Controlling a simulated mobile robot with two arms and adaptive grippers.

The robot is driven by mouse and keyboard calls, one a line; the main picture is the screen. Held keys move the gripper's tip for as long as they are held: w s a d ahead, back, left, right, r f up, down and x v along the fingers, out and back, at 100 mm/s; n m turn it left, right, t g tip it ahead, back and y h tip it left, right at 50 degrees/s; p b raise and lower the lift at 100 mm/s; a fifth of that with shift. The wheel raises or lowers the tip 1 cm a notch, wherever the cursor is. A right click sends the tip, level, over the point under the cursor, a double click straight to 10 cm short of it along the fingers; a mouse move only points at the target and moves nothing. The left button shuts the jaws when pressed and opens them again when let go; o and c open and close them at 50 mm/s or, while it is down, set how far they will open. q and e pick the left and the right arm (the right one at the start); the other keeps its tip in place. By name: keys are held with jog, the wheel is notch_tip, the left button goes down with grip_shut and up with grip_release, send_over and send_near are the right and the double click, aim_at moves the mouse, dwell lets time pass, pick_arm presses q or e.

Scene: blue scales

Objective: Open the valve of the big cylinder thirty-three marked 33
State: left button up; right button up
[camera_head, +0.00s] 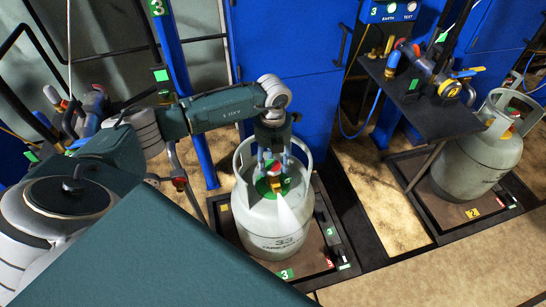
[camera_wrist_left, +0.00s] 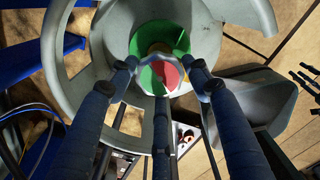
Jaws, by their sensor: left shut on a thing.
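The big grey cylinder (camera_head: 262,225) marked 33 stands upright on a scale plate in the middle of the head view. Its valve (camera_head: 275,183), with red and yellow parts and a green disc, sits inside the cylinder's collar. My left gripper (camera_head: 273,163) reaches down from above into the collar, with its fingers at the valve. In the left wrist view the three blue fingers (camera_wrist_left: 163,78) close around the red and green valve top (camera_wrist_left: 165,72). The fingers partly hide the valve, so its turn angle is unclear. My right gripper is not in view.
The scale plate (camera_head: 318,262) carries green 3 labels. A second grey cylinder (camera_head: 475,165) stands on scale 2 at the right, beside a dark shelf (camera_head: 425,95) with valves and hoses. Blue cabinets (camera_head: 285,45) stand behind. A blue post (camera_head: 185,100) is close behind my left arm.

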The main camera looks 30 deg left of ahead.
aim_at(273, 165)
pick_arm(q)
jog(key=shift+a, duration=0.1)
jog(key=o, duration=1.2)
jog(key=shift+r, duration=0.1)
notch_tip(273, 165, up, 12)
jog(key=shift+f, duration=0.1)
